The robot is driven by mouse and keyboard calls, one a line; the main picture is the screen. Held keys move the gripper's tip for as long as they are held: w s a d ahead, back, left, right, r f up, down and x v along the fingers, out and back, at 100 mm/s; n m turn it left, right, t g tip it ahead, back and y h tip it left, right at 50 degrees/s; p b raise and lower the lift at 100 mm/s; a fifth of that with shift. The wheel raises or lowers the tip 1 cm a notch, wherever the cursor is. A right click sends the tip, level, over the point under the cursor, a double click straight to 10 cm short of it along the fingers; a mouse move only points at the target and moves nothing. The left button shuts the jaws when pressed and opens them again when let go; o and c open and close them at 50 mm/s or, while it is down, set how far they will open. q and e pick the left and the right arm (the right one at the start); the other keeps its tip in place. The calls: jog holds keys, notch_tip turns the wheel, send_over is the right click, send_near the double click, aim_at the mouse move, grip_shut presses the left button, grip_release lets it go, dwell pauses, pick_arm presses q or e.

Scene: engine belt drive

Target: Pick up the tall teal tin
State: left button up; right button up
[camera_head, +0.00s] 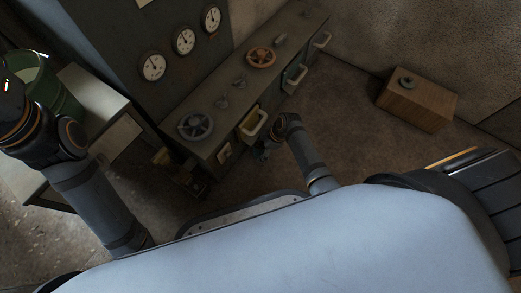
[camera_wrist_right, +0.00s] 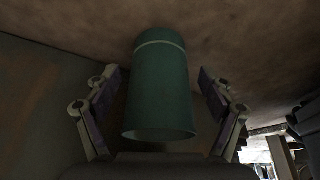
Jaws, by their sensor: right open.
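The tall teal tin (camera_wrist_right: 160,92) shows in the right wrist view as a dark teal cylinder with a pale band around its far end. My right gripper (camera_wrist_right: 160,80) is open, with one finger on each side of the tin and a visible gap on both sides. In the head view my right gripper (camera_head: 267,146) is small and dark beside the console's front, and I cannot make out the tin there. My left arm reaches up the left side of the head view; its gripper fingers do not show.
A long console (camera_head: 215,145) with handwheels and front handles stands left of my right arm. A green drum (camera_head: 45,88) is at the far left by a pale table (camera_head: 95,95). A wooden box (camera_head: 415,103) sits on open floor at the right.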

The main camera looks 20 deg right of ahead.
jog(key=c, duration=1.7)
jog(key=shift+r, duration=0.15)
